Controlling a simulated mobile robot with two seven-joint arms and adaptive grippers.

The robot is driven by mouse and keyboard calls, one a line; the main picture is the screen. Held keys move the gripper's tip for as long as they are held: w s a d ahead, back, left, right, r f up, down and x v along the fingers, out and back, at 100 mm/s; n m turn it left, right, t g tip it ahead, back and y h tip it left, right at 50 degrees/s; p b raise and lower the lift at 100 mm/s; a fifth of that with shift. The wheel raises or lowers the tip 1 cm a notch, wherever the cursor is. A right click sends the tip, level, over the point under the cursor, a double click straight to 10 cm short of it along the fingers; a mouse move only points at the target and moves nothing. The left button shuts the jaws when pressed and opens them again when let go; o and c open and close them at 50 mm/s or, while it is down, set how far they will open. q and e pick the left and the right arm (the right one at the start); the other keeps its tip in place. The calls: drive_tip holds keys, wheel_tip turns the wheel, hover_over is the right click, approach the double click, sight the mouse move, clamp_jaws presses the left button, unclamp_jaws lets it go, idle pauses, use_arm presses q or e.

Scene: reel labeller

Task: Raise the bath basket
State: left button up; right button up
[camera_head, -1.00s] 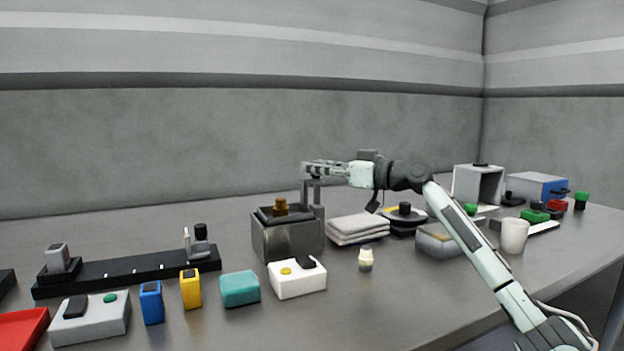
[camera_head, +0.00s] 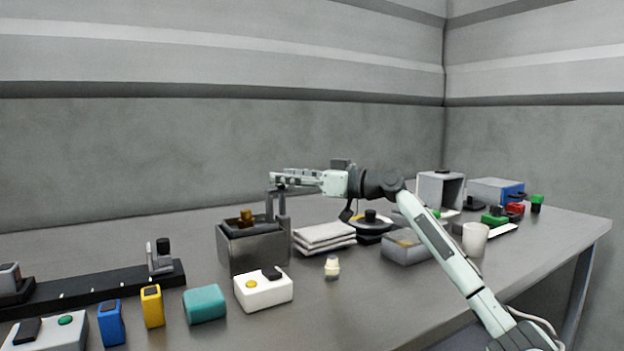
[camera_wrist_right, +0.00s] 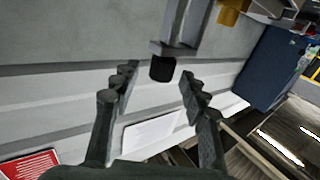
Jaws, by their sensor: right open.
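The metal bath (camera_head: 252,251) stands mid-table in the head view. The dark basket (camera_head: 236,232) sits low in its top, with a brass-coloured piece (camera_head: 246,217) on it. A grey upright lift frame (camera_head: 283,208) rises at the bath's right rear. My right gripper (camera_head: 273,180) points left at the top of this frame, above the bath. In the right wrist view its two fingers (camera_wrist_right: 158,78) are spread, with a black knob (camera_wrist_right: 162,68) on a grey bracket (camera_wrist_right: 181,30) between their tips; neither finger clearly touches it. My left gripper is not in view.
A folded cloth stack (camera_head: 324,238) and a dark round device (camera_head: 371,226) stand right of the bath. A white box (camera_head: 264,292), teal block (camera_head: 204,304) and small bottle (camera_head: 332,267) stand in front. A white mug (camera_head: 475,239) is farther right.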

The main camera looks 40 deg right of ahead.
drive_tip(key=v, duration=1)
drive_tip(key=shift+r, duration=0.1)
